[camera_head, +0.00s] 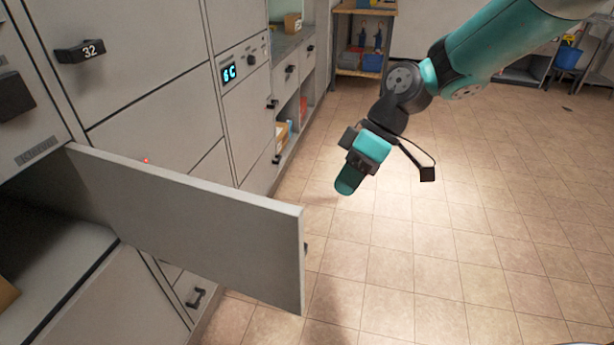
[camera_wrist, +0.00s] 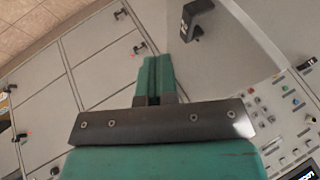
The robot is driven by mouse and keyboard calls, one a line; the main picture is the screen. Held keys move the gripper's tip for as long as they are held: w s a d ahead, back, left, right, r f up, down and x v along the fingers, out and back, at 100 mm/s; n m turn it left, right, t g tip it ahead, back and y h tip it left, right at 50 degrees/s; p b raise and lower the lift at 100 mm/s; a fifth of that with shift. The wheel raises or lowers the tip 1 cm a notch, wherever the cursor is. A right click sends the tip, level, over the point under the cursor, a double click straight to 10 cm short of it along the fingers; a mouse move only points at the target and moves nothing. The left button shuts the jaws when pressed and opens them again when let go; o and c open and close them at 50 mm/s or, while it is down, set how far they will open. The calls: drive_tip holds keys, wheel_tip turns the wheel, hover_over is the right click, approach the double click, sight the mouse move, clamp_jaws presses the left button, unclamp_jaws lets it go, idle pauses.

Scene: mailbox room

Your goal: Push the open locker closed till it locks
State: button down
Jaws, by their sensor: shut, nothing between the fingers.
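The open locker door (camera_head: 210,222) is a light grey panel. It is swung out from the locker bank at the left of the head view, its free edge toward the middle. The locker interior (camera_head: 65,265) shows on the near side of the door. My gripper (camera_head: 348,182) is right of and beyond the door's free edge, apart from it. Its teal fingers (camera_wrist: 156,70) are shut together with nothing between them. In the wrist view they point at grey panels; a dark handle (camera_wrist: 195,18) shows beyond them. I cannot tell whether that handle is on the open door.
Closed lockers with dark handles, one marked 32 (camera_head: 80,51), line the left wall. A lit display (camera_head: 229,73) is on the wall. Shelves (camera_head: 363,40) stand at the back. Small buttons (camera_wrist: 285,105) show in the wrist view.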

drive_tip(key=s+a+f+n+p, duration=0.1)
drive_tip(key=s+a+f+p, duration=0.2)
drive_tip(key=a+f, duration=0.4)
drive_tip(key=shift+s+a+g+y, duration=0.15)
drive_tip(key=shift+s+g+y, duration=0.15)
drive_tip(key=shift+s, duration=0.15)
idle(0.4)
